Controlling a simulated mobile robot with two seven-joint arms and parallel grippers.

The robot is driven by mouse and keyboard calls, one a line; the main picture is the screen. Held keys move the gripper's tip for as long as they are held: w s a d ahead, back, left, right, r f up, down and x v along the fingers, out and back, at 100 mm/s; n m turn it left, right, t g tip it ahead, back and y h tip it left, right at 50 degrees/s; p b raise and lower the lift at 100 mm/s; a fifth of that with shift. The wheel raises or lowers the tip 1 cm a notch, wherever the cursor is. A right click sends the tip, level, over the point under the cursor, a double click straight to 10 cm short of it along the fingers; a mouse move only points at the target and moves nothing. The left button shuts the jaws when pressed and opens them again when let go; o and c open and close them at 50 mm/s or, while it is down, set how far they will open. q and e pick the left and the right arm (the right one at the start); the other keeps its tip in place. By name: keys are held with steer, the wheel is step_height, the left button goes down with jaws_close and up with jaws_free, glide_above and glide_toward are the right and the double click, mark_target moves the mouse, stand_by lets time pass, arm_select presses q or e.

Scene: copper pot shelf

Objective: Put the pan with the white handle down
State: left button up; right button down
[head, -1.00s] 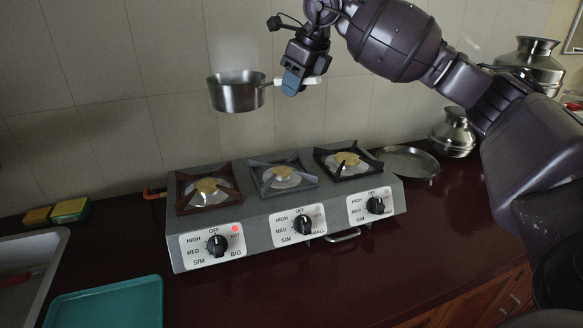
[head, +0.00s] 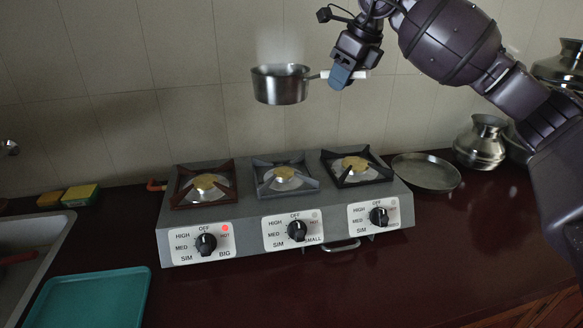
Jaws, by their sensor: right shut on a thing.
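The small steel pan (head: 281,86) hangs in the air above the stove, roughly over the middle burner in the head view. It is about level. Its white handle (head: 360,74) points right. My right gripper (head: 341,78) is shut on that handle. The grey stove (head: 250,245) has three burners: left (head: 204,185), middle (head: 285,176) and right (head: 356,167). All three are bare. A red light (head: 225,228) glows by the left knob. My left gripper is not in view.
A flat round metal plate (head: 427,173) lies right of the stove. Metal pots (head: 482,142) stand behind it on the right. A teal tray (head: 85,300) and a sink (head: 30,245) are at left, with sponges (head: 80,194) behind. The dark counter (head: 480,245) is clear at front right.

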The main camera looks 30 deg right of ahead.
steer(key=shift+s+d, duration=0.1)
steer(key=shift+d+f, duration=0.1)
steer(key=shift+f, duration=0.2)
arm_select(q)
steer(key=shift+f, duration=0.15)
arm_select(e)
step_height(320, 180, down, 19)
stand_by(0.4)
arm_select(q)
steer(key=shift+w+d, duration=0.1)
arm_select(e)
steer(key=shift+f, duration=0.15)
steer(key=c, duration=1.3)
jaws_free()
steer(key=shift+f, duration=0.2)
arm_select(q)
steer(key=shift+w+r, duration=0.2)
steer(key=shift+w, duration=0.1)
arm_select(e)
steer(key=o, duration=0.4)
